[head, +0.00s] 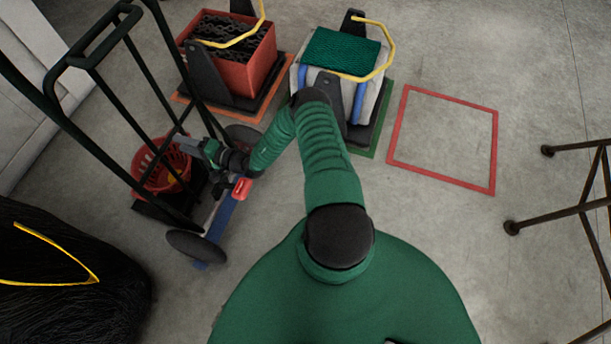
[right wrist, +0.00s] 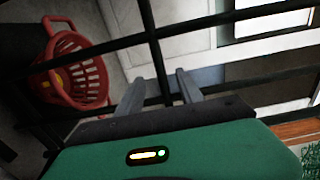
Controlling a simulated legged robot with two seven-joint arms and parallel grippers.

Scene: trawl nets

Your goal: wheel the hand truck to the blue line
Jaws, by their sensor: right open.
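The hand truck (head: 130,115) stands upright at the left of the head view, a dark tube frame with black wheels (head: 197,247). A red basket (head: 160,165) rests low on it; it also shows in the right wrist view (right wrist: 75,68). The blue line (head: 217,228) on the floor runs beside and partly under the truck's wheels. My right gripper (head: 180,140) is open at the truck's frame. In the right wrist view its fingers (right wrist: 160,82) point at the dark bars, with one bar appearing between them; contact cannot be told. My left gripper is not in view.
A red crate (head: 262,62) and a pale crate with green netting (head: 340,52) stand behind the truck. A red floor square (head: 443,140) is empty. A black heap (head: 70,290) lies front left, and a rusty metal frame (head: 580,209) stands right. Floor between is clear.

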